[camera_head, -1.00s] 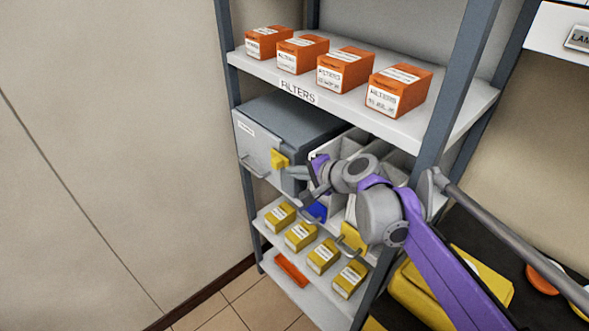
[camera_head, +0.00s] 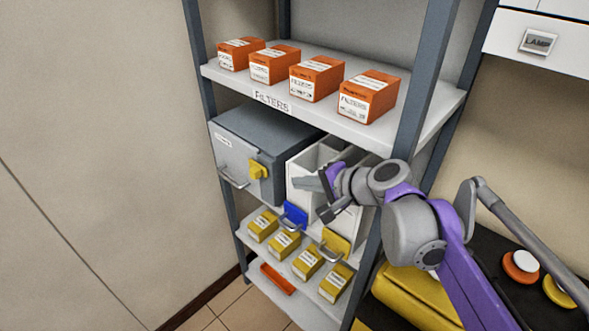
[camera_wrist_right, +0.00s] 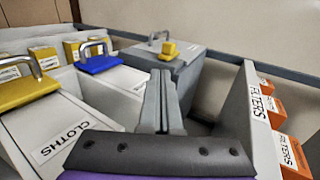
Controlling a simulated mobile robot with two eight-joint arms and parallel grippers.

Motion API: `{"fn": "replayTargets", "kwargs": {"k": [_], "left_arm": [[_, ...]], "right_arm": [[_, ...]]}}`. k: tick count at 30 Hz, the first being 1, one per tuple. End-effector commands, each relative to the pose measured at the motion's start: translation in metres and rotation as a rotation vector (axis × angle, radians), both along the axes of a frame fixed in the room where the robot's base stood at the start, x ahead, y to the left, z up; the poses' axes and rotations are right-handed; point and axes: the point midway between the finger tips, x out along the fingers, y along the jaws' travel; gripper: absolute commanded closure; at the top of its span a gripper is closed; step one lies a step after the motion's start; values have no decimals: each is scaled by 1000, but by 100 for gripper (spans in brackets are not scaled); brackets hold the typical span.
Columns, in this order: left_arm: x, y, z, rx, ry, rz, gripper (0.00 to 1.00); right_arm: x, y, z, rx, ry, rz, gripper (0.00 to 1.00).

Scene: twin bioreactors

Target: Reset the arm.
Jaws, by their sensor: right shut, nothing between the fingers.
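My right gripper (camera_head: 321,200) is in front of the middle shelf, before the white bins (camera_head: 305,178). Its jaws are shut and empty; in the right wrist view the two grey fingers (camera_wrist_right: 161,98) lie together. The purple and grey right arm reaches in from the lower right and hides part of the bins. The grey box (camera_head: 228,158), with a yellow knob (camera_head: 258,170) and a bar handle on its front, stands left of the gripper, apart from it. My left gripper is not in view.
Orange filter boxes (camera_head: 315,78) stand on the shelf above. Bins with a blue handle plate (camera_head: 294,214) and a yellow handle plate (camera_head: 336,241) are close to the gripper. Yellow boxes (camera_head: 285,245) are below. A rack post (camera_head: 418,90) stands close to the arm.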

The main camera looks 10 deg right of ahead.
Motion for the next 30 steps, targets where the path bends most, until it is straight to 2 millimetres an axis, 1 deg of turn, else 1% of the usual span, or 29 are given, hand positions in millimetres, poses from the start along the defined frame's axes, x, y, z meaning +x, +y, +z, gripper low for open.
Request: {"fn": "replayTargets", "kwargs": {"k": [3,5,8,11,12,14,15,18,21,25,30], "left_arm": [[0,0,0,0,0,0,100],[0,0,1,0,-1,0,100],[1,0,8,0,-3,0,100],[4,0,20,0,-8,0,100],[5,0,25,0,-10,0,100],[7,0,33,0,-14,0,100],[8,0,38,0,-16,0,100],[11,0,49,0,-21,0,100],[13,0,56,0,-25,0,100],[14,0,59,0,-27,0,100],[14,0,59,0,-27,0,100]], "right_arm": [[0,0,0,-2,0,1,100],[-5,2,-3,-20,2,11,100],[-27,8,-18,-116,12,67,100],[-71,13,-50,-313,31,179,100],[-93,13,-65,-411,40,235,100],[-123,9,-88,-557,52,319,100],[-143,5,-103,-651,60,371,100],[-183,-10,-132,-860,79,487,100],[-209,-25,-152,-1012,93,568,100],[-225,-37,-165,-1112,105,620,100],[-226,-37,-165,-1119,107,624,100]]}}
